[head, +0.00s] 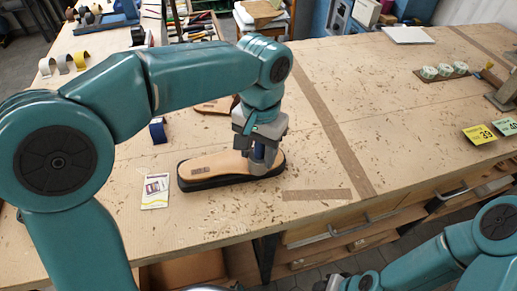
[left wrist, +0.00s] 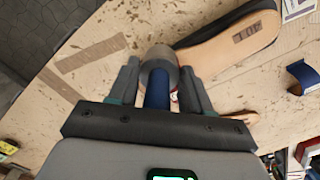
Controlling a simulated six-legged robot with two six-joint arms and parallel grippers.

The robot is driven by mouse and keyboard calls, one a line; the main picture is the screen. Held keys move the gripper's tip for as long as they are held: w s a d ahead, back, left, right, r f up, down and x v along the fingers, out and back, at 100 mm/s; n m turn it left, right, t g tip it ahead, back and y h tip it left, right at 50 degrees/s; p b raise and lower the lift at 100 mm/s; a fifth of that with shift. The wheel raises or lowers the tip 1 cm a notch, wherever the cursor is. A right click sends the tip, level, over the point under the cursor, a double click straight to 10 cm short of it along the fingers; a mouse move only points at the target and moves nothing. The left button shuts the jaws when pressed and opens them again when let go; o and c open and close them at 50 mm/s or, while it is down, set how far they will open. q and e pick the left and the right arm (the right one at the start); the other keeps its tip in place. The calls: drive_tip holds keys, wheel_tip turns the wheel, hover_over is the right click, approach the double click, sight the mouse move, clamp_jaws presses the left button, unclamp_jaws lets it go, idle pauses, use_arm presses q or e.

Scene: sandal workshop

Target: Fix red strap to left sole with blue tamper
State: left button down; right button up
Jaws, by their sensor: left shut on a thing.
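My left gripper (head: 262,150) is shut on the blue tamper (left wrist: 157,92), with the tamper upright and its grey round head (left wrist: 158,62) beyond the fingertips. In the head view the tamper (head: 258,163) is over the right end of a sole (head: 222,167) with a tan top and black base. I cannot tell whether it touches the sole. The sole also shows in the left wrist view (left wrist: 225,42), with a dark printed mark at its far end. I cannot make out the red strap. My right arm is at the bottom right, its gripper mostly cut off.
A blue strap (head: 157,132) and a printed card (head: 156,191) lie left of the sole. Another tan sole (head: 215,105) is partly behind my left arm. White rolls (head: 443,71) and number cards (head: 479,135) are at the right. The middle right of the bench is clear.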

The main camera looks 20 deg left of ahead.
use_arm(q)
drive_tip(key=shift+w+f, duration=0.1)
drive_tip(key=shift+w+r+p, duration=0.15)
drive_tip(key=shift+r+p, duration=0.05)
drive_tip(key=shift+p, duration=0.1)
wheel_tip(320, 180, up, 6)
drive_tip(key=p, duration=0.5)
drive_tip(key=shift+f, duration=0.25)
drive_tip(key=shift+s, duration=0.2)
drive_tip(key=shift+w, duration=0.1)
